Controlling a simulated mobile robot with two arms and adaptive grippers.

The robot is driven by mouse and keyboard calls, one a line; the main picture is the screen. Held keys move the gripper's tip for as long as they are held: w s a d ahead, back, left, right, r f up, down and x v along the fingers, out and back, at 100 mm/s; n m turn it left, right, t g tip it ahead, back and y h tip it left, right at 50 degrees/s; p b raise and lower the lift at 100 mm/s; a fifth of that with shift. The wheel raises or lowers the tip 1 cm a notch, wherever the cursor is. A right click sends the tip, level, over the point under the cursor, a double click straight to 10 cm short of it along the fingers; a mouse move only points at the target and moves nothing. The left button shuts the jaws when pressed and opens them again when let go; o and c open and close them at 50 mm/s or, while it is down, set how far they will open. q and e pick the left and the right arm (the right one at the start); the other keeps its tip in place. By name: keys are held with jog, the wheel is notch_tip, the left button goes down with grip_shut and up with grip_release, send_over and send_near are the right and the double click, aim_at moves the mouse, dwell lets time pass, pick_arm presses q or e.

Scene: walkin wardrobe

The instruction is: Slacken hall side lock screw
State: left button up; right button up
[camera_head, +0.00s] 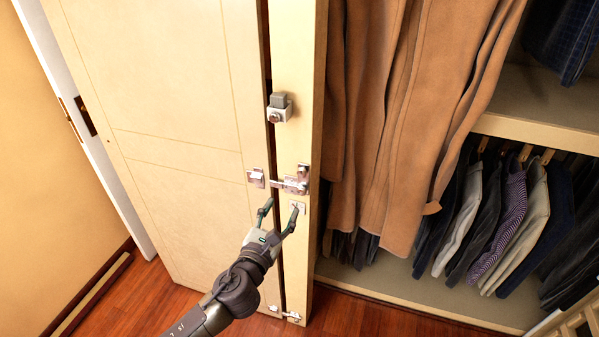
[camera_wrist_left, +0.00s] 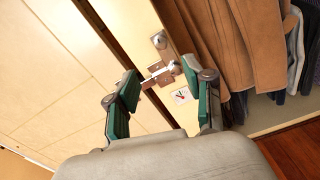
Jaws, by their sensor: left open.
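My left gripper (camera_head: 283,206) is open and empty in front of the pale door edge, just below the metal slide latch (camera_head: 292,184). In the left wrist view the latch (camera_wrist_left: 160,74) shows between and beyond the green-padded fingertips (camera_wrist_left: 159,75). A small light plate (camera_head: 298,207) sits below the latch, partly behind the right fingertip; this plate (camera_wrist_left: 182,95) also shows in the wrist view. A lock with a grey block and round front (camera_head: 279,108) is mounted higher on the door edge. I cannot tell which part is the hall side lock screw. My right gripper is not in view.
A wide cream door panel (camera_head: 170,100) stands left of a narrow panel, with a dark gap between them. Another latch (camera_head: 290,316) sits near the floor. Brown coats (camera_head: 410,110) hang close on the right, above a shelf with several hanging clothes.

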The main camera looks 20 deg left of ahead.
pick_arm(q)
send_near(301, 174)
jog(key=w+p, duration=0.1)
jog(key=w, duration=0.6)
jog(key=shift+d+r, duration=0.1)
jog(key=shift+d, duration=0.05)
jog(key=shift+w, duration=0.7)
pick_arm(e)
jog(key=shift+w+d+r, duration=0.1)
jog(key=shift+w+r, duration=0.1)
jog(key=shift+r, duration=0.4)
pick_arm(q)
grip_shut()
pick_arm(e)
jog(key=shift+a, duration=0.35)
